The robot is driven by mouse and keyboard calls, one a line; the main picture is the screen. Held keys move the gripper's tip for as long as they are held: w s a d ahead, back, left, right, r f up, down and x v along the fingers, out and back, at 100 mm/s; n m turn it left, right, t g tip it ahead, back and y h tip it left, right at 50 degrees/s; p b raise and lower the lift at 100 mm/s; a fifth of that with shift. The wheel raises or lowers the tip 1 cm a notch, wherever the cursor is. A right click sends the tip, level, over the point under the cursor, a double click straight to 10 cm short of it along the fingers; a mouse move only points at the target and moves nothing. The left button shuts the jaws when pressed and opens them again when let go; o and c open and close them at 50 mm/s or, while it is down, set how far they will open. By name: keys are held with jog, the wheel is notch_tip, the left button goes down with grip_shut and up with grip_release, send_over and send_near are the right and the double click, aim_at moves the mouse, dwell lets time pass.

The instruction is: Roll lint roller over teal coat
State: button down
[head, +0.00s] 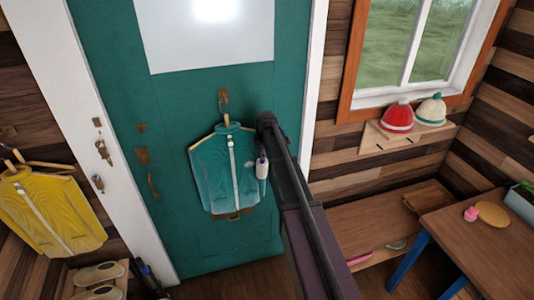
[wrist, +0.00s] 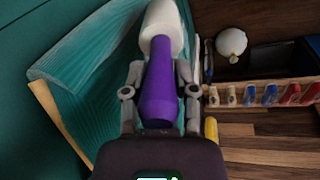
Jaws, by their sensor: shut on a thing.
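The teal coat (head: 211,172) hangs on a hanger from a hook on the teal door. It also fills the left part of the wrist view (wrist: 88,75). My gripper (wrist: 160,76) is shut on the purple handle of the lint roller (wrist: 160,92), one finger on each side. The white roller head (wrist: 163,22) points away from my gripper, beside the coat. I cannot tell whether it touches the cloth. In the head view, my arm comes up from below at the coat's right edge and hides most of my gripper; a small pale part shows there.
A yellow coat (head: 50,210) hangs at the left above shoes (head: 98,274). A door handle (head: 152,186) sticks out left of the teal coat. Hats (head: 398,116) sit on a wall shelf at the right, above a bench (head: 375,222) and a table (head: 470,245).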

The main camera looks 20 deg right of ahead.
jog(key=shift+a+f, duration=0.1)
jog(key=shift+a, duration=0.05)
dwell(0.3)
jog(key=shift+w+a, duration=0.15)
jog(key=shift+a, duration=1.6)
jog(key=shift+a, duration=1.7)
jog(key=shift+a, duration=1.75)
